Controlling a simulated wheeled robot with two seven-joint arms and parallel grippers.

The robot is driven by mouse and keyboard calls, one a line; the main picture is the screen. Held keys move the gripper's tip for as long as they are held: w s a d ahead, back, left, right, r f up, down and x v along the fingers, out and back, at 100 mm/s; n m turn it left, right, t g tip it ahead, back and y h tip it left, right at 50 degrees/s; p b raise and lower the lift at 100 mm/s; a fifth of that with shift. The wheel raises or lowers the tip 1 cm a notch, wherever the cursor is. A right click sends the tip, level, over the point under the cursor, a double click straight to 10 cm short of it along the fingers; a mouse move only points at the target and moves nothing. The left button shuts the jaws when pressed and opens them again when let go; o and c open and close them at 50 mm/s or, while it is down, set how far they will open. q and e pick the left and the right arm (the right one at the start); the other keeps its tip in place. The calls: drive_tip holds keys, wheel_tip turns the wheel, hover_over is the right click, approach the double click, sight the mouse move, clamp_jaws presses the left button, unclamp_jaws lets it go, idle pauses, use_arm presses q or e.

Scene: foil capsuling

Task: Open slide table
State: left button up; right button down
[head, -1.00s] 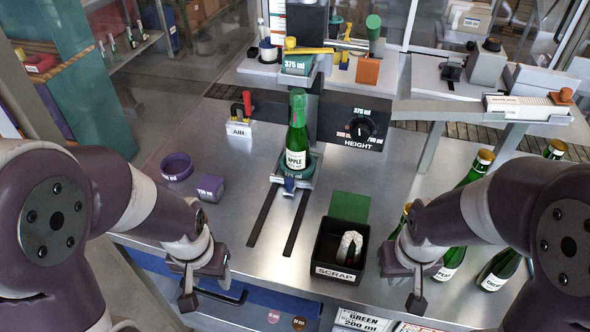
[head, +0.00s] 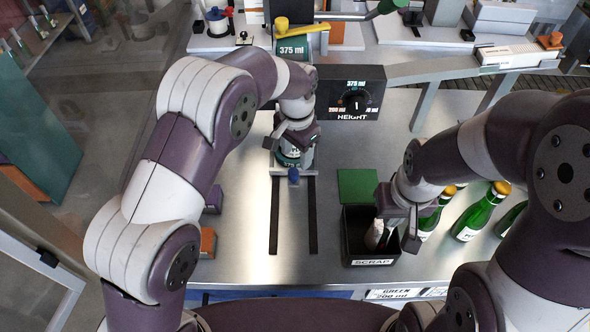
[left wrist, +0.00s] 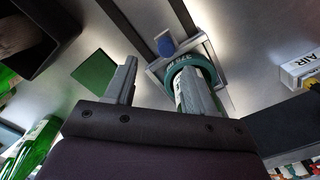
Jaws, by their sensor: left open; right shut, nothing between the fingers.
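The slide table (head: 307,160) is a small metal carriage at the far end of two dark rails (head: 274,215). It has a green ring holder and a blue knob (head: 293,175) on its front; the knob also shows in the left wrist view (left wrist: 164,45). The bottle in the ring is mostly hidden by my left gripper (head: 296,138). That gripper is open, just above the carriage. In the left wrist view one finger overlaps the ring (left wrist: 172,73) and bottle; contact cannot be told. My right gripper (head: 398,222) is shut and empty over the scrap bin's right side.
The scrap bin (head: 372,262) with a green flap stands right of the rails. The HEIGHT dial box (head: 350,92) is behind and right of the carriage. A purple block (head: 213,199) is at left. The rails are clear in front.

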sight(293, 171)
use_arm(q)
drive_tip(key=f, duration=0.2)
drive_tip(key=f+p, duration=0.1)
drive_tip(key=f, duration=0.1)
drive_tip(key=w+a+f+p, duration=0.1)
drive_tip(key=f, duration=0.2)
drive_tip(key=shift+a, duration=0.1)
drive_tip(key=shift+s+d+f, duration=0.15)
drive_tip(key=shift+d+f, duration=0.15)
drive_tip(key=shift+f, duration=0.15)
use_arm(e)
drive_tip(key=shift+w+a+r, duration=0.15)
drive_tip(key=shift+w+r, duration=0.05)
drive_tip(key=shift+r, duration=0.55)
drive_tip(key=shift+w+a+r, duration=0.15)
drive_tip(key=shift+r, duration=0.6)
use_arm(q)
drive_tip(key=shift+a, duration=0.15)
drive_tip(key=c, duration=0.9)
clamp_jaws()
use_arm(e)
drive_tip(key=shift+w, duration=0.1)
